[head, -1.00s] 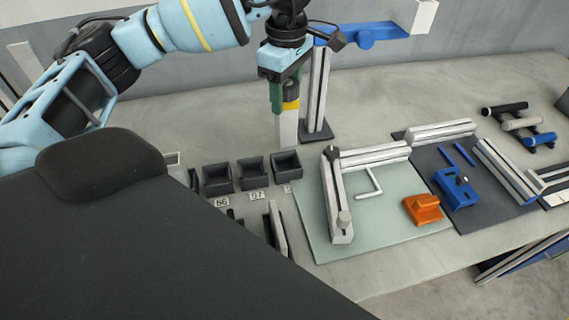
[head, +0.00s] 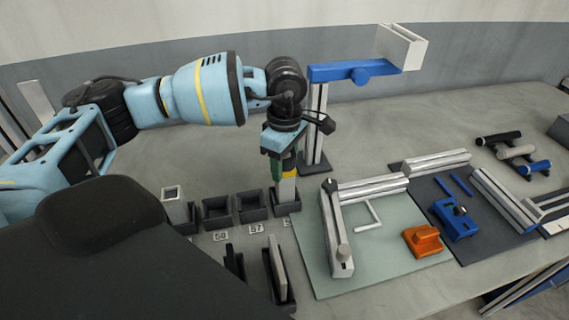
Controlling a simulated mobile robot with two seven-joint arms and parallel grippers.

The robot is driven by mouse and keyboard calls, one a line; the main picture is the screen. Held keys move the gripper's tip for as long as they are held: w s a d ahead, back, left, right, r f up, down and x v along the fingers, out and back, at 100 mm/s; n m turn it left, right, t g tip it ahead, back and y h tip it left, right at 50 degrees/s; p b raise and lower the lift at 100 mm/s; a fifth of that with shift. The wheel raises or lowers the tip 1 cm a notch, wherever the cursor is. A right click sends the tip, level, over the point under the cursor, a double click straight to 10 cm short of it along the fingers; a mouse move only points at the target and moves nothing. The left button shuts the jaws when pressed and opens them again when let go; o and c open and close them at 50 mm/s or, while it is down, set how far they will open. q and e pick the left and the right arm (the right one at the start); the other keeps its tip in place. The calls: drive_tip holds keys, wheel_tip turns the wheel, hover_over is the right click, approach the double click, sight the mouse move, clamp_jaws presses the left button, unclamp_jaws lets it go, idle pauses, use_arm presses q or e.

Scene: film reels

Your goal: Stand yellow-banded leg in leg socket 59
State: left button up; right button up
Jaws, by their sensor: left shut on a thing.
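The yellow-banded leg (head: 287,188) is a pale upright bar with a yellow band near its upper part. My left gripper (head: 286,165) is shut on its top, with a green finger beside it. The leg's lower end is at the rightmost dark socket (head: 286,208) of the row and appears to be inside its rim; how deep is hidden. That socket's label is mostly cut off from sight and I cannot read its full number. Two empty sockets to its left stand behind labels that look like 57 (head: 256,228) and 58 (head: 220,237). My right gripper is not in view.
A stand with a blue arm (head: 345,72) rises close behind my left gripper. A green mat (head: 385,252) with a pale frame and an orange block (head: 422,240) lies to the right.

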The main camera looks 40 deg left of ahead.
use_arm(q)
drive_tip(key=shift+f, duration=0.5)
drive_tip(key=o, duration=1.5)
drive_tip(key=shift+c, duration=0.2)
wheel_tip(320, 180, up, 12)
drive_tip(key=shift+r, duration=0.1)
